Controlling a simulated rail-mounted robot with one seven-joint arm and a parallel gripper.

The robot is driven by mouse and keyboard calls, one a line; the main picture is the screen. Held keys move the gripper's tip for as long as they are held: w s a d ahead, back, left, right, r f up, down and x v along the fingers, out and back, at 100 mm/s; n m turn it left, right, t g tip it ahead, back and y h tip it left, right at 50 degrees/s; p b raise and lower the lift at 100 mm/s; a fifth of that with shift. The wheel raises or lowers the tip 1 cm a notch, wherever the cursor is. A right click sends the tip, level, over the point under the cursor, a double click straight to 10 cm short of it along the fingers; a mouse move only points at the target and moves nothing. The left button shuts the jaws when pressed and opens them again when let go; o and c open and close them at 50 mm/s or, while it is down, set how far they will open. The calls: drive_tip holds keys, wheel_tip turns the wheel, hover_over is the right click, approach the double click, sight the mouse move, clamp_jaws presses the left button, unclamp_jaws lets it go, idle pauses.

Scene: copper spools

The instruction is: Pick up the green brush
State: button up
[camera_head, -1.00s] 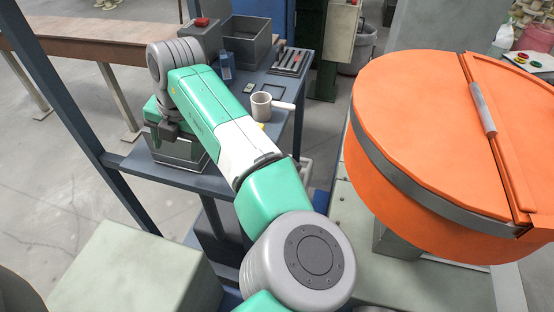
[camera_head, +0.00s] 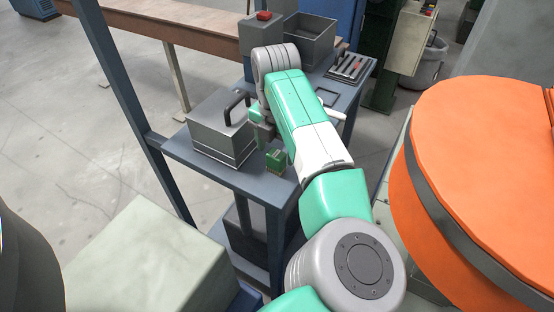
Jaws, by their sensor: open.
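The green brush (camera_head: 276,159) is a small green block with a paler lower edge, standing near the front edge of the dark blue-grey table (camera_head: 238,178). My gripper (camera_head: 265,138) is above and slightly left of the brush in the picture, pointing down with its jaws open. My arm hides part of the gripper, and the fingertips are small and dark. I see no contact with the brush, but the exact gap is hard to judge.
A grey metal box (camera_head: 222,133) with a black handle (camera_head: 236,106) stands close left of the brush. Behind are a grey open bin (camera_head: 308,42), a red-topped box (camera_head: 260,36) and a tool tray (camera_head: 350,68). A large orange drum (camera_head: 480,150) stands at right.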

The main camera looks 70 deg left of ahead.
sight(276, 153)
wheel_tip(276, 153, down, 4)
drive_tip(key=shift+f, duration=0.25)
drive_tip(key=shift+c, duration=0.3)
drive_tip(key=c, duration=1)
drive_tip(key=shift+r, duration=0.1)
drive_tip(key=shift+r, duration=0.5)
wheel_tip(276, 153, up, 3)
drive_tip(key=shift+f, duration=0.1)
drive_tip(key=s+d+r+b, duration=0.1)
drive_tip(key=s+d, duration=0.9)
drive_tip(key=d, duration=0.2)
drive_tip(key=shift+d, duration=0.2)
